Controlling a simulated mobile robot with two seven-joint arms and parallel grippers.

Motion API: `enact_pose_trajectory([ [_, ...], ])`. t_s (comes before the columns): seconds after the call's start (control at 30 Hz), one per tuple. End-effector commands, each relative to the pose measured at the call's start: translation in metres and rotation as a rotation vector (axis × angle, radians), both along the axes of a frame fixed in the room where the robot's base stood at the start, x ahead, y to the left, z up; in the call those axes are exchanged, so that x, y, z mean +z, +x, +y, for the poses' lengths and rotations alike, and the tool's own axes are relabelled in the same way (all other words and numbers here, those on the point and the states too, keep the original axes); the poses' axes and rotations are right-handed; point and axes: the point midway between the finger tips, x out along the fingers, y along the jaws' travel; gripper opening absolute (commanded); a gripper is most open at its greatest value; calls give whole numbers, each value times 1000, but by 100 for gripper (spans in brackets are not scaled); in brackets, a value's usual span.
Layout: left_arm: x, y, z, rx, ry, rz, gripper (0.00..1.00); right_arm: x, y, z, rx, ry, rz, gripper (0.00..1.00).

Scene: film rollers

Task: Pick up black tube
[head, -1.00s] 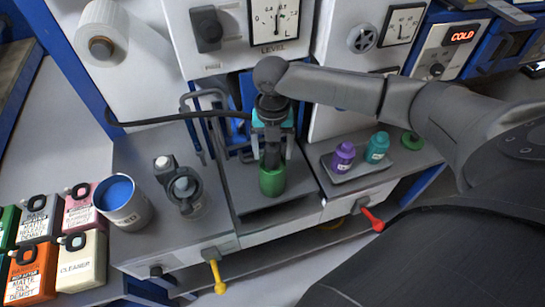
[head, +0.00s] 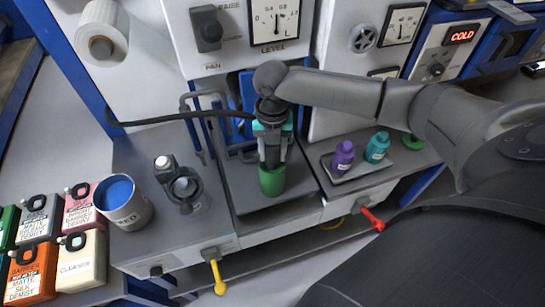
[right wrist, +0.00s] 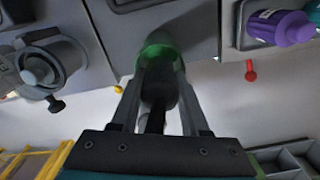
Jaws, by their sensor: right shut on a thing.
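The black tube (head: 272,155) stands upright in the middle of the grey bench, its lower end at a green cup-like piece (head: 272,181). I cannot tell whether the green piece is part of the tube. My right gripper (head: 272,158) comes down from above and is shut on the black tube, one finger on each side. The right wrist view shows the tube (right wrist: 158,92) between the two fingers (right wrist: 160,100), with the green piece (right wrist: 160,48) beyond the fingertips. My left gripper is not in view.
A black cable (head: 170,118) runs behind. Yellow (head: 218,277) and red (head: 373,220) levers stick out in front.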

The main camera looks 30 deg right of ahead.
Motion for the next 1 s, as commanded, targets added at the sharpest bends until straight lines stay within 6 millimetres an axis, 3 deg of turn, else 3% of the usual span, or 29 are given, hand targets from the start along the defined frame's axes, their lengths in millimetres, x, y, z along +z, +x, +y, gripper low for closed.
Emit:
enact_pose_trajectory([
  [0.37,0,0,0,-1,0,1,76,3,1,0,-1,0,-2,0],
  [0.57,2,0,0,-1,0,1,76,19,2,0,-1,0,-6,0],
  [0.77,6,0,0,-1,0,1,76,63,2,0,1,0,-8,0],
  [1.0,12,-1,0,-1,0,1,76,134,2,0,-1,1,-9,0],
])
